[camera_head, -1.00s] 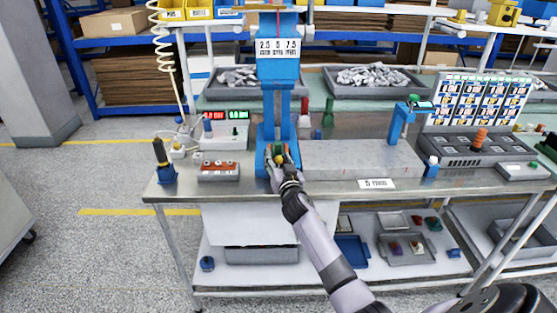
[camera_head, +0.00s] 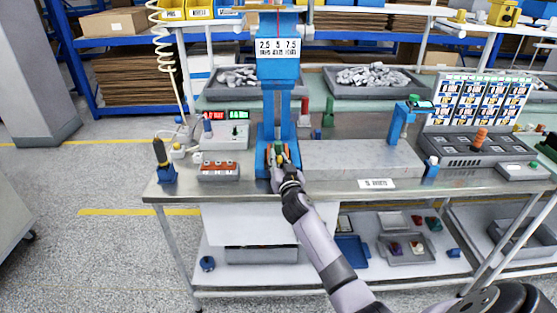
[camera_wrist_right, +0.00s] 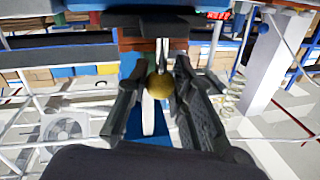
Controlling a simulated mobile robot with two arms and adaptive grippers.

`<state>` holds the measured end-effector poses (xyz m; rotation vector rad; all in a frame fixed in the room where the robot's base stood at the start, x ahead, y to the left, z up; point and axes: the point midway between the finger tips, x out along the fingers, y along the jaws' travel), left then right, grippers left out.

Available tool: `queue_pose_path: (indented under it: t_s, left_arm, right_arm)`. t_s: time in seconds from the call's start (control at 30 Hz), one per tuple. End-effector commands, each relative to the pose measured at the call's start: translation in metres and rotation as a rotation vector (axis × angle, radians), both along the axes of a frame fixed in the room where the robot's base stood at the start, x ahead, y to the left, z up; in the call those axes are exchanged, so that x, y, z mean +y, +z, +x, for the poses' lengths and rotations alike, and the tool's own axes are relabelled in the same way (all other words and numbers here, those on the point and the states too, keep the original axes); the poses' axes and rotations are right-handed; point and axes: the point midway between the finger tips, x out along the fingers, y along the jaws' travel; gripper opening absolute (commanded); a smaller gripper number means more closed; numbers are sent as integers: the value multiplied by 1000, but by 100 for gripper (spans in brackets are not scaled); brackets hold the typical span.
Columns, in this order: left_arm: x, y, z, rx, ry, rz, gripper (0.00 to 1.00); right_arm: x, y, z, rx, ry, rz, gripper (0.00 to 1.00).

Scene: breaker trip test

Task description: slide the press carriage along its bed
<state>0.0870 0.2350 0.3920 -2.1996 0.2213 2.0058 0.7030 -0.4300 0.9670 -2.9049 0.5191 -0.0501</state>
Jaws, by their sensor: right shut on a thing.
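The blue press (camera_head: 278,68) stands on the steel bench with a 2.5, 5, 7.5 sign on its head. At its foot is the press carriage (camera_head: 278,149), with green and orange parts, on the blue base (camera_head: 262,160). My right gripper (camera_head: 279,163) reaches in from the front. In the right wrist view, its two dark fingers are shut around a brass ball knob (camera_wrist_right: 160,86) on a pale rod. The fingers hide part of the carriage front. My left gripper is not in view.
A long grey slab (camera_head: 360,158) lies just right of the press. A grey block with red-orange switches (camera_head: 218,170) and a meter with lit displays (camera_head: 226,134) stand to the left. The bench front edge runs below my right arm.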

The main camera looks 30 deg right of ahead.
Motion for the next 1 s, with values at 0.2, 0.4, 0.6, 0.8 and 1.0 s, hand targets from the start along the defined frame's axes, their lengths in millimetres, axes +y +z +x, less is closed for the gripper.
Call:
queue_pose_path:
  t_s: [0.2,0.4,0.6,0.8,1.0]
  left_arm:
    - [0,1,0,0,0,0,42]
    - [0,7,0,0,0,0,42]
    - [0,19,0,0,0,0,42]
    - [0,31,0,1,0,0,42]
    - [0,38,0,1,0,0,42]
  right_arm:
    - [-2,0,-1,1,0,-1,0]
    - [-20,1,-12,4,-3,-3,0]
    - [-58,2,-35,4,-5,-4,0]
    - [-105,2,-64,6,-4,-5,0]
    - [-153,1,-94,6,-3,-5,0]
